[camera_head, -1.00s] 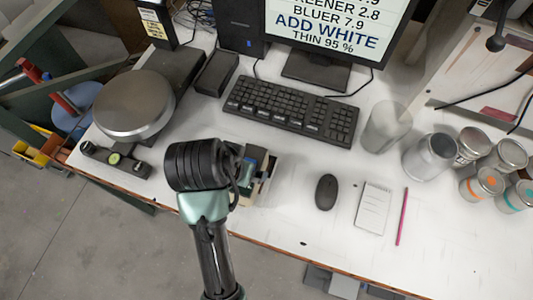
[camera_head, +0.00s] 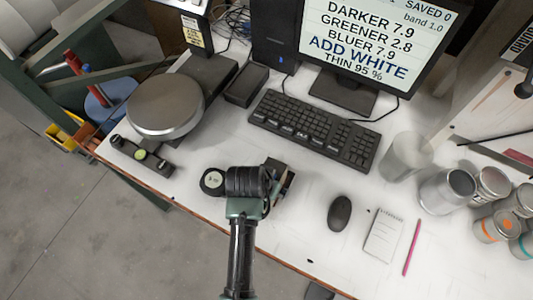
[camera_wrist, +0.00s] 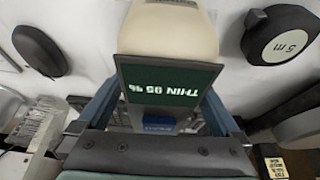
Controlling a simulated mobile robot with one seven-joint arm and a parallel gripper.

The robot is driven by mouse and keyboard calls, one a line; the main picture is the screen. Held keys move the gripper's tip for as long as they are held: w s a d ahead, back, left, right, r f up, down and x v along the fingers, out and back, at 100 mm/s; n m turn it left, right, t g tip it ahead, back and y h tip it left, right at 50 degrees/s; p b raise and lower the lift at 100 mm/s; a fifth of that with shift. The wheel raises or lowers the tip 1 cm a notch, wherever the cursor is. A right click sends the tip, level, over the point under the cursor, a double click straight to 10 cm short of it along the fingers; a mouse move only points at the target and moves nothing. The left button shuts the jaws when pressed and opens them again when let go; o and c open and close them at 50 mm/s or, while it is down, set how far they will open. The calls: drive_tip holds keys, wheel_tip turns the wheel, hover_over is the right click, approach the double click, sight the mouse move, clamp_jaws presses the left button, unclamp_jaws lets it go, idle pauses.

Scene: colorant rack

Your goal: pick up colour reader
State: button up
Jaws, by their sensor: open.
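The colour reader (camera_wrist: 170,30) shows in the wrist view as a cream body with a dark green screen reading "THIN 95 %", upside down, and a small blue part at its near end. My gripper (camera_wrist: 158,92) is open, with one finger to each side of the reader's screen end. I cannot tell whether either finger touches it. In the head view my gripper (camera_head: 272,189) is low over the front of the white table and hides most of the reader.
A round black tape measure (camera_head: 212,181) marked 5 m lies left of my gripper. A black mouse (camera_head: 340,213), a notepad (camera_head: 384,234) and a pink pencil (camera_head: 412,247) lie to the right. The keyboard (camera_head: 314,129) is behind. A round-topped scale (camera_head: 166,105) stands at the left.

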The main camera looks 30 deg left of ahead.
drive_tip(key=shift+f, duration=0.1)
clamp_jaws()
drive_tip(key=shift+w, duration=0.1)
idle(0.4)
